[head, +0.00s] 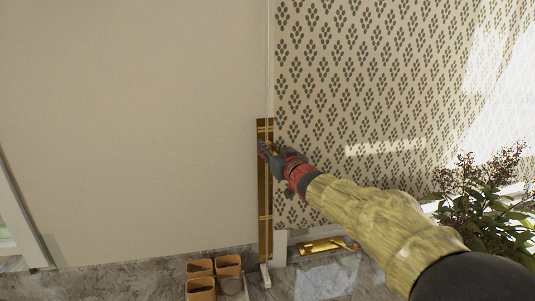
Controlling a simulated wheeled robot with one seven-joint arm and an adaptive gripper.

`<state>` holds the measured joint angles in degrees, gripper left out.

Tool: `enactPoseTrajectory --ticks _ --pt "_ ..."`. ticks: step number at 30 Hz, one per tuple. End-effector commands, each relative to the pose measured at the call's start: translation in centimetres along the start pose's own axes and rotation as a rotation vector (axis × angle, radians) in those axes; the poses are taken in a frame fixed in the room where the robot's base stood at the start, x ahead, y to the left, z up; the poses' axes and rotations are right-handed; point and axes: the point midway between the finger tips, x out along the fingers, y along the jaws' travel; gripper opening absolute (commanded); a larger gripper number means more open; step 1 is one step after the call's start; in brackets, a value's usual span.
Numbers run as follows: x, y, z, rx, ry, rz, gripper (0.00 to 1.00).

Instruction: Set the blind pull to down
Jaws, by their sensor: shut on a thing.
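The blind (335,75) is a cream panel with a dark leaf pattern and hangs right of the plain wall. Its lower edge is near a grey marble surface. A thin pale pull cord (268,60) runs down along the blind's left edge, in front of a brass-coloured strip (264,215). My gripper (264,148) is at the cord, at the upper part of the strip, and is shut on the blind pull. The fingers are small and dark here, and they hide the gripped part.
Several brown square pots (201,268) stand at the bottom, left of the cord. A brass-coloured tray (325,247) lies below the blind. A leafy plant (485,205) stands at the right, near my arm. The plain wall (130,130) at left is clear.

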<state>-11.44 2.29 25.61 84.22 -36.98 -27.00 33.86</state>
Motion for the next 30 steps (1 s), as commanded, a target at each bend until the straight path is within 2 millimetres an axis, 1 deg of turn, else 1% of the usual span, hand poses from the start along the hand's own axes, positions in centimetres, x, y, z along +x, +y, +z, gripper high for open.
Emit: enactPoseTrajectory --ticks 1,7,12,24,25,30 --pt "0.0 0.0 -1.8 -0.001 0.005 0.000 0.00" --pt "0.0 0.0 -3.8 -0.001 0.003 0.000 0.00" --pt "0.0 0.0 -4.5 -0.001 0.003 0.000 0.00" --pt "0.0 0.0 -5.0 -0.002 0.009 -0.001 0.00" --pt "0.0 0.0 -5.0 -0.002 0.009 -0.001 0.18" --pt "0.0 0.0 -4.8 -0.001 0.006 0.000 0.28"
